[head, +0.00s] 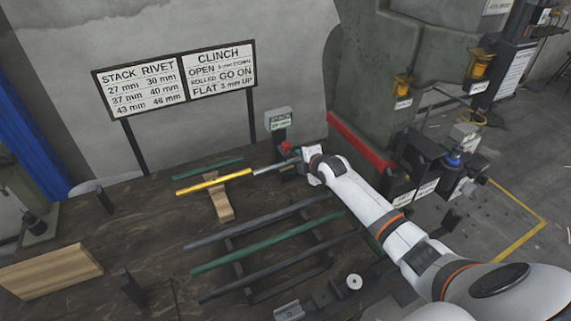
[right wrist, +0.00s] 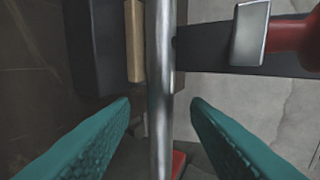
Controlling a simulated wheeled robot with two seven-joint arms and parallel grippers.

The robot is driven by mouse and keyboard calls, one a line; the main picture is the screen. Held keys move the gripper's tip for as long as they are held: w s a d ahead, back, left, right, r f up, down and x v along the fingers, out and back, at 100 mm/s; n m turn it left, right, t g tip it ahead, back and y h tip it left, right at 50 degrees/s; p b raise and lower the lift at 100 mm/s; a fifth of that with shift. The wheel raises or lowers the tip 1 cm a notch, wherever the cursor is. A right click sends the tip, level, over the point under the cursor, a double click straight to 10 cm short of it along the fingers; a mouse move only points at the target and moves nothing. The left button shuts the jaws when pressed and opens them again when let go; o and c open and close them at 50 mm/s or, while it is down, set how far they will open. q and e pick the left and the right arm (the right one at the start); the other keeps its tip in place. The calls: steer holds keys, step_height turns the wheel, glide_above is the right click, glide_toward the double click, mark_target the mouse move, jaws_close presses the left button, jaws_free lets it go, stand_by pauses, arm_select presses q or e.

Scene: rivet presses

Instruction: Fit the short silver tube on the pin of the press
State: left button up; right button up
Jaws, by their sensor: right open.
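A slim silver piece (head: 275,166), seemingly the silver tube, lies in line with the right end of a gold rod (head: 213,182); I cannot tell whether they join. Its right end runs toward my right gripper (head: 306,160), beside the small dark press (head: 281,135) with a label and red part. In the right wrist view the silver piece (right wrist: 160,75) runs upright between the two teal fingers of my right gripper (right wrist: 160,105). The fingers are open, with a gap on each side. The press pin cannot be made out. My left gripper is out of view.
A wooden block (head: 221,207) stands under the gold rod. A green rod (head: 208,168) lies behind it. A rack holds dark and green rods (head: 265,244) in front. A large green machine (head: 380,80) rises at the back right.

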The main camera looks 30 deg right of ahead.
steer(key=shift+w+f, duration=0.1)
steer(key=shift+w, duration=0.05)
steer(key=shift+c, duration=0.5)
jaws_close()
